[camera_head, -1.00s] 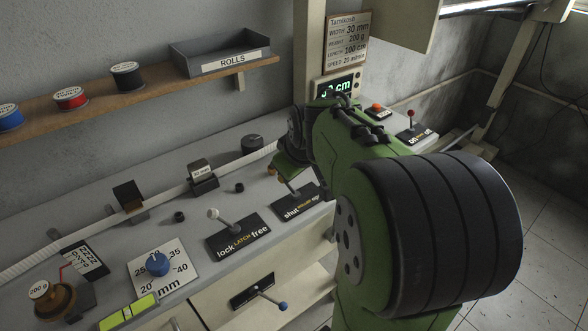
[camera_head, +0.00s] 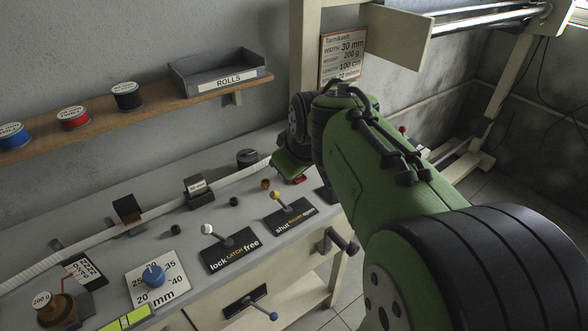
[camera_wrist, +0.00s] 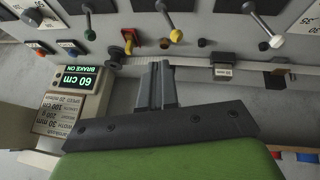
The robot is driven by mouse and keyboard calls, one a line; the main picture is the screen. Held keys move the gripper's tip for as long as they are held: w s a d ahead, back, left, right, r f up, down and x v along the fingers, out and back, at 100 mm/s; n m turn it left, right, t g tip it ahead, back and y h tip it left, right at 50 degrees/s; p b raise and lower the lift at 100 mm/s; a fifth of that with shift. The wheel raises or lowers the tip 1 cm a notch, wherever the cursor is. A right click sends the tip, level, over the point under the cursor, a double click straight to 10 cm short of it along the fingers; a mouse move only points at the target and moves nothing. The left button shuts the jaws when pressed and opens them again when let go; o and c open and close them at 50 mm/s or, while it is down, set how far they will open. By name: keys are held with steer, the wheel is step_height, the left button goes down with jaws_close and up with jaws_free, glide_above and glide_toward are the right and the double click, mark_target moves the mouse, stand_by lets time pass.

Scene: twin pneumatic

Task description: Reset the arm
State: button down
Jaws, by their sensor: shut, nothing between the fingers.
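My green arm crosses the right side of the head view, with its wrist end (camera_head: 292,165) above the far right part of the grey bench. In the wrist view my gripper (camera_wrist: 158,72) is shut and empty, its two dark fingers together over the bench. It holds no lever or knob. The yellow-knobbed shut/open lever (camera_head: 275,195) stands free of it, and shows in the wrist view (camera_wrist: 176,37) too. The fingertips are not clear in the head view.
The white-knobbed latch lever (camera_head: 208,229), a blue dial (camera_head: 153,275) and a lower blue-knobbed lever (camera_head: 273,316) are nearby. A display (camera_wrist: 72,80) reads 60 cm, BRAKE ON. A shelf (camera_head: 100,128) with spools and a ROLLS tray (camera_head: 221,81) runs along the wall.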

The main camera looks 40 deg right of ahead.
steer(key=v, duration=0.2)
steer(key=shift+s+r, duration=0.25)
steer(key=shift+s, duration=0.05)
